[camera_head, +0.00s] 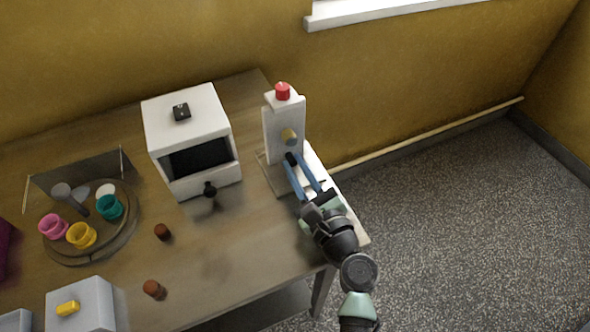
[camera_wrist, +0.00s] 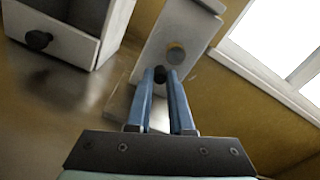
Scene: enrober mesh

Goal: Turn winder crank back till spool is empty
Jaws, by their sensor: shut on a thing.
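The winder (camera_head: 282,132) is a white upright block with a red knob (camera_head: 283,91) on top, at the table's right end. A tan round hub (camera_head: 289,137) sticks out of its front face and also shows in the wrist view (camera_wrist: 176,53). My gripper (camera_head: 292,160) has blue fingers shut on a small black crank knob (camera_wrist: 160,74), just below the hub. The fingers hide part of the knob. The crank's arm is hard to make out. I cannot tell if any thread is on the spool.
A white box with a dark opening and black-knobbed drawer (camera_head: 209,188) stands left of the winder. Farther left is a round tray (camera_head: 78,259) with coloured cups. Two brown pieces (camera_head: 162,232) lie on the table (camera_head: 235,240). A wall is behind.

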